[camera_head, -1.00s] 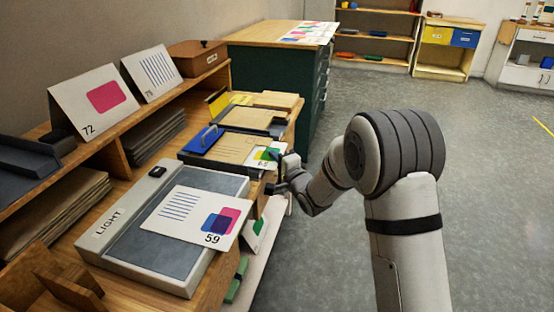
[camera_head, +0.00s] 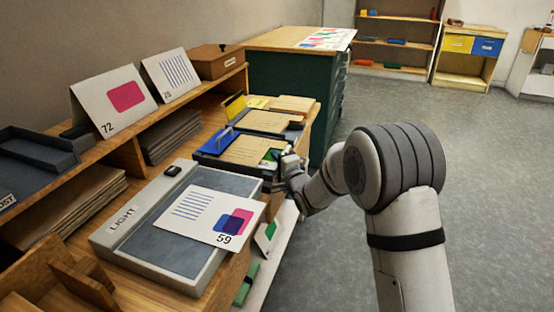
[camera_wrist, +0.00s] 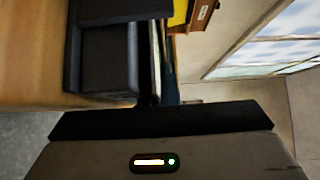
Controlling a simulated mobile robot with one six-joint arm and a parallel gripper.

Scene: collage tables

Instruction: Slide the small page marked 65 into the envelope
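The small page (camera_head: 271,157) shows only as a white strip with a green patch at the right end of the brown envelope (camera_head: 250,151). Its number is not readable now. The envelope lies flat on a dark tray beside a blue piece with a handle (camera_head: 219,140). My gripper (camera_head: 281,172) is at the page's outer right edge and covers part of it. In the wrist view, a thin pale edge (camera_wrist: 155,62) runs beside the dark tray, close in front of my gripper. I cannot make out the gap between the fingertips or whether they grip the page.
A light box (camera_head: 165,258) with page 59 (camera_head: 213,214) on it stands nearer on the bench. Cards 72 (camera_head: 112,99) and a striped one (camera_head: 170,73) stand on the shelf. A green cabinet (camera_head: 285,85) is behind. The floor at right is clear.

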